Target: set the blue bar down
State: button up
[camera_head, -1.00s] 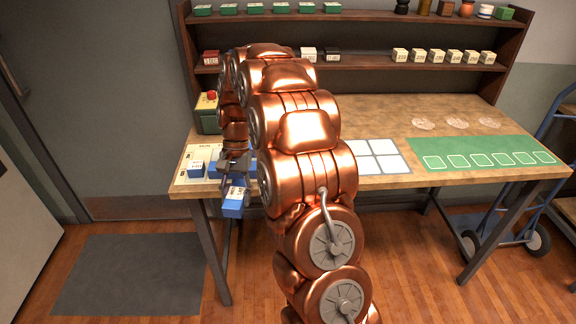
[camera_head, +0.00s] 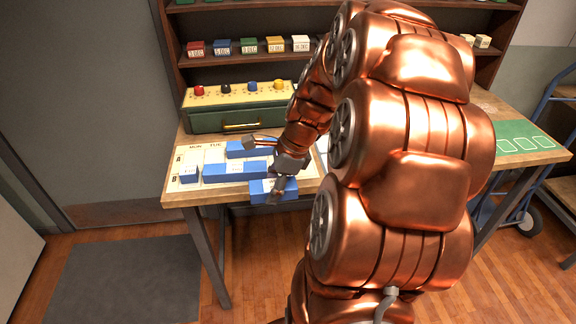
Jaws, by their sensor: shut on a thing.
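My gripper (camera_head: 279,187) is shut on a blue bar (camera_head: 288,193) with a pale top. The bar shows at the table's front edge, and I cannot tell whether it touches anything. The gripper hides part of it. Behind and left of it lies a pale board (camera_head: 186,157) with a grid marked MON and TUE. On the board are a long blue bar (camera_head: 228,173), a short blue block (camera_head: 189,174) at its left and another blue bar (camera_head: 238,150) farther back, partly behind my arm.
A green case (camera_head: 205,121) with coloured knobs on its yellow top stands behind the board. A shelf (camera_head: 215,63) with several small blocks rises at the back. A green mat (camera_head: 515,130) lies at the right. My arm hides the table's middle.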

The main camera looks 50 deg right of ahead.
jog(key=w+d+p, duration=0.1)
jog(key=w+d, duration=0.1)
jog(key=d, duration=0.2)
jog(key=w+d+f+p, duration=0.1)
jog(key=w+d, duration=0.1)
jog(key=d, duration=0.3)
jog(key=w+d+p, duration=0.1)
jog(key=w+d, duration=0.2)
jog(key=d, duration=0.2)
jog(key=shift+w+d+f, duration=0.1)
jog(key=shift+d+f, duration=0.05)
jog(key=shift+f, duration=0.05)
jog(key=shift+f+p, duration=0.8)
jog(key=shift+f, duration=1)
jog(key=shift+f, duration=0.15)
jog(key=o, duration=1.3)
jog(key=b+v, duration=0.2)
jog(key=v, duration=1)
